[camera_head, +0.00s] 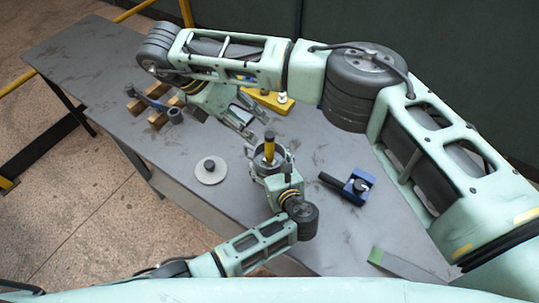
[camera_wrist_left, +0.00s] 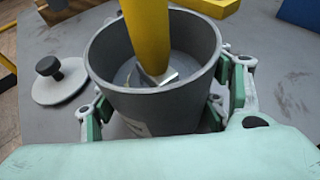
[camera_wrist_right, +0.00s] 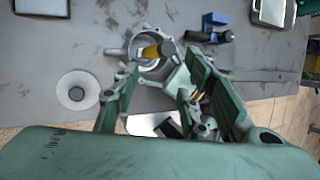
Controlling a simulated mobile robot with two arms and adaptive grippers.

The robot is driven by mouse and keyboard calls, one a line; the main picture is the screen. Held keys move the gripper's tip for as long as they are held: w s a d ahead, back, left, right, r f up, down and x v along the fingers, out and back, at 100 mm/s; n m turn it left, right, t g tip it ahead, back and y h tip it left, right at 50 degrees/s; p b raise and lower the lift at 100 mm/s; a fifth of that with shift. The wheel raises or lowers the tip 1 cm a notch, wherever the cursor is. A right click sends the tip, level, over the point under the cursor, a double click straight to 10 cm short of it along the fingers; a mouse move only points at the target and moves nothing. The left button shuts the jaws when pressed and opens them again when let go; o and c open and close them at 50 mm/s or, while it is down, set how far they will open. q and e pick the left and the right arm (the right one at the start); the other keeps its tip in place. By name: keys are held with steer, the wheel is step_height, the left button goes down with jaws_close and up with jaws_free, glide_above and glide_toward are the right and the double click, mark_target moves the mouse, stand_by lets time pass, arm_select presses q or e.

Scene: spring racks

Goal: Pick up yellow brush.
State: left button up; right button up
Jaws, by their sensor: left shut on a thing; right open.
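The yellow brush (camera_head: 269,150) stands in a grey pot (camera_wrist_left: 155,112), its black-tipped handle sticking up above the rim. It also shows in the left wrist view (camera_wrist_left: 147,35), with its lower end inside the pot, and in the right wrist view (camera_wrist_right: 151,52). My right gripper (camera_head: 250,119) is open and empty, behind and slightly left of the brush in the head view. In the right wrist view the brush lies beyond its fingertips (camera_wrist_right: 160,72), apart from them.
A pale round lid (camera_head: 208,174) with a black knob lies left of the pot. A blue block with a black handle (camera_head: 356,186) lies to the right. A yellow object (camera_head: 272,102) and wooden blocks (camera_head: 157,119) are farther back.

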mark_target(269, 140)
steer(key=d+f+m, duration=0.1)
steer(key=m, duration=0.2)
steer(key=d+f+m, duration=0.1)
steer(key=m, duration=0.2)
steer(key=d+f+m, duration=0.1)
steer(key=m, duration=0.1)
steer(key=shift+w+d+f+m, duration=0.15)
steer(key=shift+f+m, duration=0.1)
steer(key=shift+m, duration=0.15)
steer(key=shift+w+x, duration=0.15)
steer(key=shift+x, duration=1.3)
steer(key=shift+w+x, duration=0.15)
steer(key=shift+x, duration=1.25)
steer(key=shift+c, duration=0.5)
jaws_close()
